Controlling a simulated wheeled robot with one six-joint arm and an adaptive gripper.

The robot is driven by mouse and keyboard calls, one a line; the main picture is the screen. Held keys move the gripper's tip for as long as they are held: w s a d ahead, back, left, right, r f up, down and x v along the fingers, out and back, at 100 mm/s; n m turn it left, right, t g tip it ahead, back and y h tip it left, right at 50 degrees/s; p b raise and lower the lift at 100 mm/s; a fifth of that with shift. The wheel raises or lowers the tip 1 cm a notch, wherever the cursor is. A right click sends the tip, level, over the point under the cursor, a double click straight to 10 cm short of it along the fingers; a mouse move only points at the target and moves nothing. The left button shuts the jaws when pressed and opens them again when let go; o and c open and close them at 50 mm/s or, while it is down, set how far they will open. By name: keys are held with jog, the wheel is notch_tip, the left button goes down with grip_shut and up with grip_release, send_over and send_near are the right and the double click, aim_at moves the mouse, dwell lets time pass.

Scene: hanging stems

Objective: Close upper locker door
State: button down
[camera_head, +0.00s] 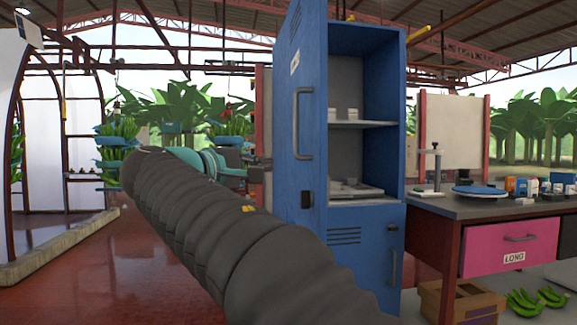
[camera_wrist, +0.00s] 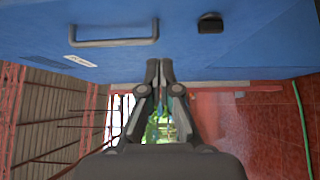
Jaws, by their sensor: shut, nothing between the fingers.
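The blue upper locker door (camera_head: 290,85) stands open in the head view, swung out from the locker's left side with its handle (camera_head: 304,123) showing. Its outer face fills the top of the wrist view (camera_wrist: 180,58), where the grey handle (camera_wrist: 115,42) and a black latch (camera_wrist: 210,23) show. My gripper (camera_head: 264,167) is just left of the door in the head view. In the wrist view my gripper's fingers (camera_wrist: 160,67) are together and empty, close to the door's face. I cannot tell whether they touch it.
The open upper compartment (camera_head: 345,85) has shelves with small white items. The lower locker door (camera_head: 365,250) is shut. A table (camera_head: 425,208) with a blue plate and boxes stands right of the locker. A cardboard box (camera_head: 460,305) and green bananas lie below. Open red floor (camera_head: 65,285) lies left.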

send_near(314, 162)
jog(key=w, duration=0.4)
jog(key=shift+w+d, duration=0.2)
jog(key=shift+d, duration=0.4)
jog(key=shift+w+d, duration=0.2)
jog(key=shift+d, duration=0.4)
jog(key=shift+w+d, duration=0.15)
jog(key=shift+d, duration=0.3)
